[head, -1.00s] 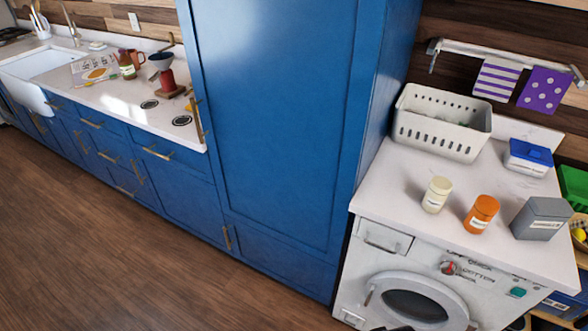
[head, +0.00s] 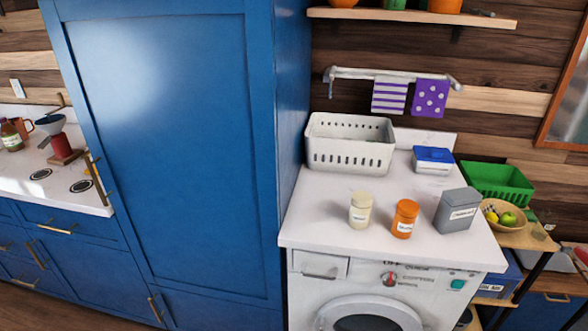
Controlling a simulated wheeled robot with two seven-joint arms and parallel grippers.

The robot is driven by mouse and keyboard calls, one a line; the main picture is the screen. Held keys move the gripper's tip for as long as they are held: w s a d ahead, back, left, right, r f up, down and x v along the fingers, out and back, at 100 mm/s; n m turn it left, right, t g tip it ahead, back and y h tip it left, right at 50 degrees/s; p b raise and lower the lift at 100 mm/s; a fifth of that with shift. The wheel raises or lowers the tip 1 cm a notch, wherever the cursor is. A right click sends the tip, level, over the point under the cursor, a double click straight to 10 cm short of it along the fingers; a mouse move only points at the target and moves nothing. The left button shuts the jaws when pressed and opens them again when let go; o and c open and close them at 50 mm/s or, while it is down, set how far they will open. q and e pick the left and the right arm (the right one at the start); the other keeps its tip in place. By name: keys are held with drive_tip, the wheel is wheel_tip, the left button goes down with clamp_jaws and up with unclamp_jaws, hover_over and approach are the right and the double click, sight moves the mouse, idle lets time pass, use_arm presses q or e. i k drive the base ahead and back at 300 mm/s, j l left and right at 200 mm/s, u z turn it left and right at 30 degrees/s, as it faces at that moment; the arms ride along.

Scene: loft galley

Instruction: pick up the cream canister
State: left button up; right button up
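The cream canister (head: 360,211) stands upright on the white counter (head: 320,224) above the washing machine, near its front edge. It has a pale lid and a small label. An orange canister (head: 405,219) stands just to its right, with a gap between them. A grey box (head: 457,210) with a label stands further right. Neither of my grippers shows in the head view.
A white perforated basket (head: 349,143) and a blue-lidded container (head: 433,160) stand at the back of the counter. A tall blue cabinet (head: 165,140) rises on the left. A wooden rack with a green crate (head: 497,184) and a fruit bowl (head: 504,215) is at right.

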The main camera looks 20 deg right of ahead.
sight(361, 201)
drive_tip(key=i+z, duration=0.1)
drive_tip(key=z, duration=0.65)
